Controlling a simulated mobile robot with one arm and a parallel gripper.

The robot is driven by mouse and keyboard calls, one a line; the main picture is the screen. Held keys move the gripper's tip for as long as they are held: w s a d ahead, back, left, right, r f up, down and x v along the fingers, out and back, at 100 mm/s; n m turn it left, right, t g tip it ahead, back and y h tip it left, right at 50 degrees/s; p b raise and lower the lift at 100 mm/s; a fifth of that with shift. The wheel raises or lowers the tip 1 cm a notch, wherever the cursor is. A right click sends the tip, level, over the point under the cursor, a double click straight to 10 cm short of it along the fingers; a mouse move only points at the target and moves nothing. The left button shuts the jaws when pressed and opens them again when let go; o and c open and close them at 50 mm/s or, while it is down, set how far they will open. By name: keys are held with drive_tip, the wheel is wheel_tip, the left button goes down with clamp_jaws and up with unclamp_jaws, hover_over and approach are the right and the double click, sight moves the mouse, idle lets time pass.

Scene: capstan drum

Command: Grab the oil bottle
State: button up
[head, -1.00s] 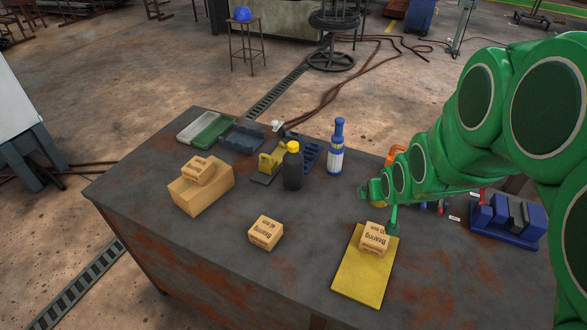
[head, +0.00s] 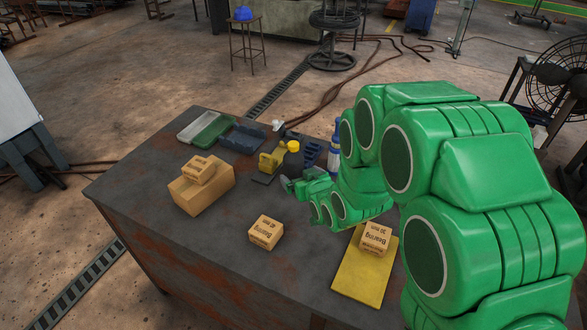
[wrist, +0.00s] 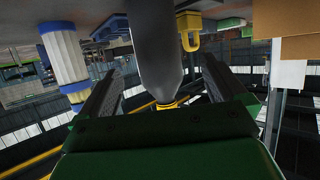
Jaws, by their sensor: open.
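The oil bottle, dark with a yellow cap (head: 293,147), stands upright on the table. The fingers are spread, with gaps visible beside the bottle's neck and shoulder. Whether either finger touches the bottle cannot be told.
Cardboard boxes (head: 203,190), a bearing box (head: 266,232) and a yellow mat (head: 350,279) lie around.

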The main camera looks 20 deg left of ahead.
sight(294, 167)
drive_tip(key=shift+x, duration=3.85)
drive_tip(key=shift+w+r, duration=0.15)
drive_tip(key=shift+r, duration=0.05)
drive_tip(key=shift+d, duration=0.1)
drive_tip(key=shift+c, duration=0.3)
drive_tip(key=c, duration=1.4)
drive_tip(key=shift+r, duration=0.1)
